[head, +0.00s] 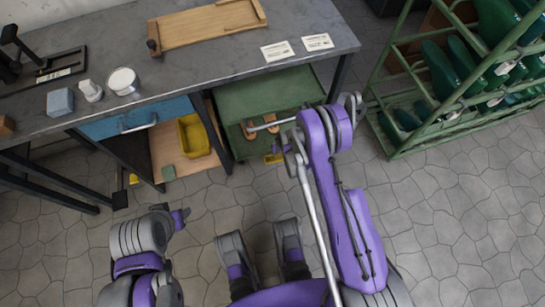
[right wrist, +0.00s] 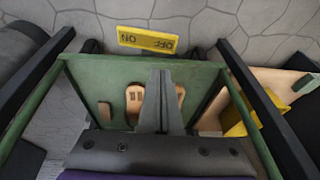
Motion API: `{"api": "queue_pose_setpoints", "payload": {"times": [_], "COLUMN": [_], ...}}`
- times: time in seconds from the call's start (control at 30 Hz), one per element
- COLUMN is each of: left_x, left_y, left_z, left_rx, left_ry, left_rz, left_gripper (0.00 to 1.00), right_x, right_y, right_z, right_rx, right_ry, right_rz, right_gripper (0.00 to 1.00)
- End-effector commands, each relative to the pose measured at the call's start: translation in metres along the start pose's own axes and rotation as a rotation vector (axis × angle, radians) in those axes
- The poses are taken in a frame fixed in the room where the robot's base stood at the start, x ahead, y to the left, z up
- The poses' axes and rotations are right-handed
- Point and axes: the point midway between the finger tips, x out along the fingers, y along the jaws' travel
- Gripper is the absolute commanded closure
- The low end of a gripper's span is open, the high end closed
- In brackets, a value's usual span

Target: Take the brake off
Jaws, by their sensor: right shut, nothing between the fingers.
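The brake is a yellow plate marked ON and OFF (right wrist: 148,39) at the near edge of a green cart (right wrist: 90,75). In the head view the brake (head: 273,158) is partly covered by my right arm, and the cart (head: 270,93) stands under the workbench. My right gripper (right wrist: 160,75) is shut and empty, over the cart in the right wrist view and apart from the plate in the picture. I cannot tell its height above the cart.
A green rack (head: 400,140) stands at the right. Dark table legs flank the cart. The stone floor in front is mostly clear.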

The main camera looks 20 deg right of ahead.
Motion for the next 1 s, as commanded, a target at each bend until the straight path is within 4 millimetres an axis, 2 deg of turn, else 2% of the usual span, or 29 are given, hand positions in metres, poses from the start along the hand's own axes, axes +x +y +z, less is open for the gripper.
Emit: {"api": "queue_pose_setpoints", "payload": {"times": [0.17,0.27,0.37,0.8,1.0], "left_x": [0.000,0.002,0.006,0.028,0.033], "left_y": [0.000,0.000,0.000,0.000,0.000], "left_z": [0.000,0.001,0.001,0.006,0.006], "left_rx": [0.000,0.000,0.000,0.000,0.000], "left_ry": [0.000,-0.001,-0.001,-0.003,-0.002], "left_rz": [0.000,0.000,0.000,0.000,0.000], "left_gripper": [0.50,0.50,0.50,0.50,0.50], "right_x": [0.001,0.008,0.022,0.112,0.133], "right_y": [0.000,0.000,0.000,-0.002,-0.005], "right_z": [0.000,0.000,0.000,0.002,0.009], "right_rx": [0.000,0.000,0.000,-0.002,0.000], "right_ry": [0.000,0.000,0.000,0.001,0.001], "right_rz": [0.000,0.000,0.000,0.000,0.000], "right_gripper": [1.00,1.00,1.00,1.00,1.00]}}
